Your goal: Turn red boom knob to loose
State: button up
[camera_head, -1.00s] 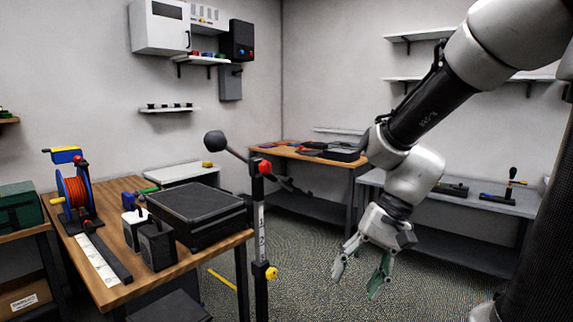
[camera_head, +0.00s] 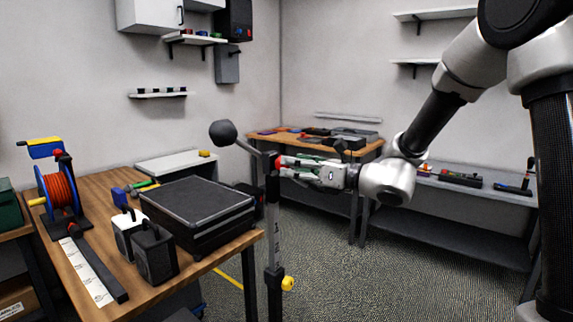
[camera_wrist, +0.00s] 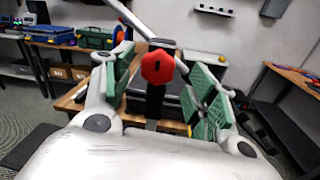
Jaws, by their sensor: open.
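The red boom knob (camera_wrist: 157,67) sits at the top of an upright stand in the wrist view. It shows between the two green-padded fingers of my gripper (camera_wrist: 160,92), which are apart on either side of it. In the head view my gripper (camera_head: 290,166) points left at the top of the stand (camera_head: 275,215), and only a little of the red knob (camera_head: 277,163) shows at the fingertips. Whether the fingers touch the knob cannot be told. The boom's dark ball end (camera_head: 223,132) sticks up to the left.
A yellow knob (camera_head: 288,284) sits low on the stand. Left of it is a wooden table (camera_head: 100,200) with a black case (camera_head: 195,205), speakers and an orange cable reel (camera_head: 62,192). Another workbench (camera_head: 350,157) stands behind. Carpet is open to the right.

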jog(key=shift+x, duration=1.85)
jog(key=shift+s, duration=0.1)
jog(key=shift+c, duration=0.5)
jog(key=c, duration=1)
jog(key=shift+o, duration=0.2)
